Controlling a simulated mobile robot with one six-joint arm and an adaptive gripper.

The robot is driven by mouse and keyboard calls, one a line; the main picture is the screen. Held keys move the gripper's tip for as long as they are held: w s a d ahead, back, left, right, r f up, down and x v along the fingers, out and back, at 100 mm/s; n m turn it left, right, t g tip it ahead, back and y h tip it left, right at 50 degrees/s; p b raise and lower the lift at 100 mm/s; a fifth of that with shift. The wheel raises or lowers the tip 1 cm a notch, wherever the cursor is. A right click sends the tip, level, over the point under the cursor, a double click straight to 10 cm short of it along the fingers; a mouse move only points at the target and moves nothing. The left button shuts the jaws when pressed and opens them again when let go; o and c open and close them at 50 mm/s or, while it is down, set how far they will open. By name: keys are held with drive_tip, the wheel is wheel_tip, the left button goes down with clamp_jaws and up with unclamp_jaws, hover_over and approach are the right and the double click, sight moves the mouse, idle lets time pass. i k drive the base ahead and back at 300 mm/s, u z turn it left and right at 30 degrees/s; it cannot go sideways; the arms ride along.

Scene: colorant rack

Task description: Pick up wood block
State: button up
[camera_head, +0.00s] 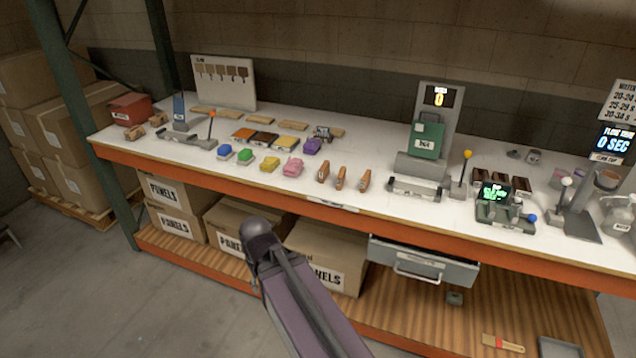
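Several flat, light wood blocks lie in a row along the back of the white bench: one (204,111) at the left, others (243,117) and (293,125) further right. Two small brown wooden pieces (135,132) and (158,119) lie at the bench's left end. Which of these is the task's wood block I cannot tell. Part of my arm shows at the bottom middle, in front of the bench. My gripper is not visible.
The bench (130,150) has an orange front edge. Coloured pieces, such as a blue one (225,152), and three orange-brown pieces (340,178) stand mid-bench. A green container (428,140) sits on a machine. An open drawer (425,262) juts out below.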

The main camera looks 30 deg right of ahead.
sight(340, 180)
drive_tip(key=u, duration=0.8)
drive_tip(key=k, duration=0.95)
drive_tip(key=z, duration=1.55)
drive_tip(key=i, duration=0.45)
drive_tip(key=u, duration=0.2)
